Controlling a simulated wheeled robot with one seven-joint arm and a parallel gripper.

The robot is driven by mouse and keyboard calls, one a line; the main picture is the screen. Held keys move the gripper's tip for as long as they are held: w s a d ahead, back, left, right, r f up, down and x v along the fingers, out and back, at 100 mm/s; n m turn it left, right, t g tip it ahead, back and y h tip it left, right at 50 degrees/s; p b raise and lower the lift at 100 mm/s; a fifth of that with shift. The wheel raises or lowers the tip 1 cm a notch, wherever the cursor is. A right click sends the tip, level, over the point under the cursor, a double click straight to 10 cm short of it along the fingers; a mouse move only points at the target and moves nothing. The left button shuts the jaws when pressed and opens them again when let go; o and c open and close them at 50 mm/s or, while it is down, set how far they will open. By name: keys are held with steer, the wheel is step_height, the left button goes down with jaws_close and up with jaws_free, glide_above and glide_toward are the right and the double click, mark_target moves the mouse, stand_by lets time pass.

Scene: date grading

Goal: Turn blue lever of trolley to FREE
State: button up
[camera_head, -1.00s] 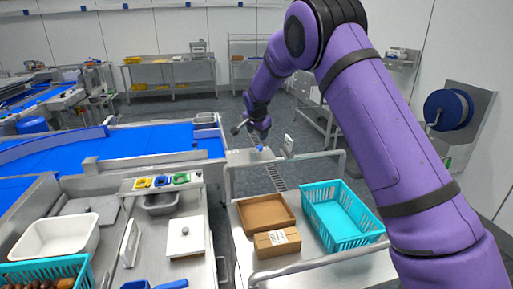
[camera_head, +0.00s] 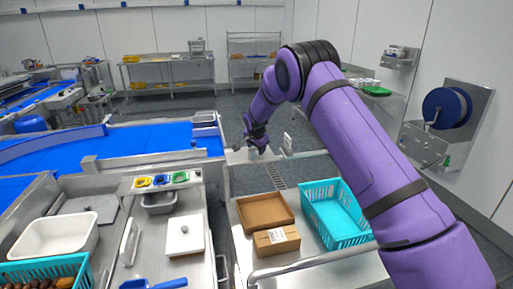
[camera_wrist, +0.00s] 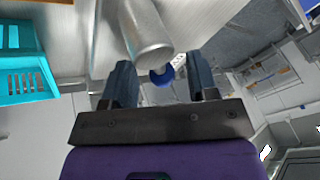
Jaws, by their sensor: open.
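The trolley (camera_head: 335,268) is a metal cart with raised rails, standing right of the work counter. My gripper (camera_head: 258,146) is at the trolley's far left corner in the head view, close above the small plate there. In the wrist view my gripper (camera_wrist: 160,66) has its two dark fingers apart. A small blue rounded part (camera_wrist: 162,77), probably the lever's end, shows between them beside a thick silver bar (camera_wrist: 145,30). I cannot tell whether the fingers touch it. In the head view my gripper hides the lever. The FREE marking is not readable.
On the trolley sit a turquoise basket (camera_head: 335,222), an open brown tray (camera_head: 264,208) and a closed cardboard box (camera_head: 277,240). A blue conveyor (camera_head: 160,138) lies to the left. A small upright plate (camera_head: 287,143) stands just right of my gripper.

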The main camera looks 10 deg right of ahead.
steer(key=c, duration=0.9)
